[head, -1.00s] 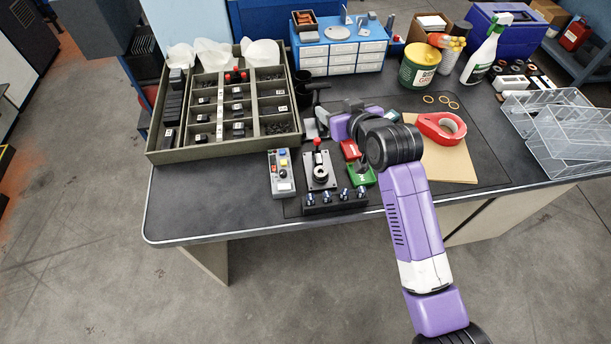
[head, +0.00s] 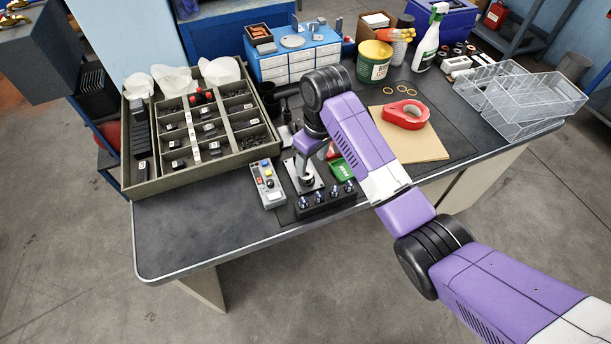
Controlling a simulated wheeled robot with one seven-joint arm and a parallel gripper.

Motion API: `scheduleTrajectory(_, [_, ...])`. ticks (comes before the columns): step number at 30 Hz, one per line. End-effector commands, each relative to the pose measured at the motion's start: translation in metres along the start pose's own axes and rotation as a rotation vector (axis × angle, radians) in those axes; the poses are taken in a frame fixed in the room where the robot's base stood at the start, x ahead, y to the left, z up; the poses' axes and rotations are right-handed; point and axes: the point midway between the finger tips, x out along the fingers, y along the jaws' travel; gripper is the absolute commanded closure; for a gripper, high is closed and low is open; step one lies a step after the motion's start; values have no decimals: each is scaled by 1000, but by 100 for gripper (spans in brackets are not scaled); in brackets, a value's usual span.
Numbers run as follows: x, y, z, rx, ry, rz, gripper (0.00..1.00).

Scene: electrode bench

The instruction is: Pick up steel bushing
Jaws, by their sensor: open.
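No thing in the head view can be told for sure as the steel bushing; several small metal parts (head: 321,20) stand on top of the blue drawer cabinet (head: 265,60), too small to name. My gripper (head: 304,178) points down over a grey metal plate (head: 316,186) on the dark bench, behind a black block with several knobs (head: 325,204). My wrist hides most of the plate and whatever stands on it. The jaws are open, but the fingertips are small and partly hidden. I cannot tell whether they touch anything.
A grey control box (head: 268,184) lies just left of the plate, a green box (head: 343,170) just right. A divided parts tray (head: 131,186) fills the bench's left. A red tape roll (head: 405,114) lies on cardboard (head: 430,148). The front left bench top (head: 185,235) is clear.

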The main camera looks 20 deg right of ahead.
Motion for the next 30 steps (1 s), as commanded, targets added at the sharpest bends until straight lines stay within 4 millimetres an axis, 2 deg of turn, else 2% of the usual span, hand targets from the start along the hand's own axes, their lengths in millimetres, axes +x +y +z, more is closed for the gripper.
scheduleTrajectory(12, [50,-7,-4,2,0,1,41])
scheduleTrajectory(21, [53,-7,-4,2,2,1,43])
scheduleTrajectory(30, [53,-7,-4,2,2,1,100])
